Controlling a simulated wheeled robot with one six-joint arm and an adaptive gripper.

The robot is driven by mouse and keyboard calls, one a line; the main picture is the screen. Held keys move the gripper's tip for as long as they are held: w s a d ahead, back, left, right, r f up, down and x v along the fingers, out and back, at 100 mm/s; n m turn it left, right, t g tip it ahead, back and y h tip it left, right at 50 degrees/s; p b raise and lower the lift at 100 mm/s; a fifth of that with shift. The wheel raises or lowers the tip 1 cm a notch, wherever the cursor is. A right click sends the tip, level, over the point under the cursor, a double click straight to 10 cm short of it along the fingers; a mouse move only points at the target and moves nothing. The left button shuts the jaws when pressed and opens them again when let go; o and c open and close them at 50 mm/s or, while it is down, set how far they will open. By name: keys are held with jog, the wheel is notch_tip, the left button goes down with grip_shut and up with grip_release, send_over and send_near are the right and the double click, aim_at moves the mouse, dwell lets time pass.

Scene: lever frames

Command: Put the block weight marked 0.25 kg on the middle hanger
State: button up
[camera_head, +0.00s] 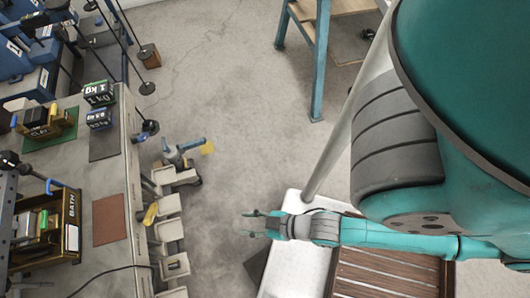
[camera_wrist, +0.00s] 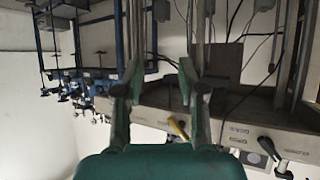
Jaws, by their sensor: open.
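My gripper (camera_head: 262,224) is open and empty, out over the floor to the right of the bench. Its two fingers stand apart in the wrist view (camera_wrist: 158,82), with nothing between them. On the bench in the head view are a green block marked 1 kg (camera_head: 98,94) and a blue block (camera_head: 98,119) whose kg marking is too small to read surely. No marking of 0.25 kg is readable. Thin hanger rods with dark round plates (camera_head: 147,88) show at the top left. A brown block (camera_head: 150,57) is beside or on one plate. I cannot tell which hanger is the middle one.
A yellow block marked CLAY (camera_head: 40,119) sits on a green mat. A box marked BATH (camera_head: 72,235) stands nearer. A brown mat (camera_head: 109,220) lies bare. Grey bins (camera_head: 173,228) line the bench's front. The floor (camera_head: 225,110) between bench and blue stand (camera_head: 320,70) is mostly clear.

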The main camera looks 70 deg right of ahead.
jog(key=s+d+r+t, duration=0.1)
jog(key=s+r, duration=0.2)
jog(key=r, duration=0.4)
jog(key=s+d+r+m+t+h, duration=0.1)
jog(key=s+r, duration=0.2)
jog(key=r, duration=0.5)
jog(key=shift+m+t, duration=0.3)
jog(key=shift+t, duration=0.1)
jog(key=shift+o, duration=0.2)
jog(key=shift+w, duration=0.1)
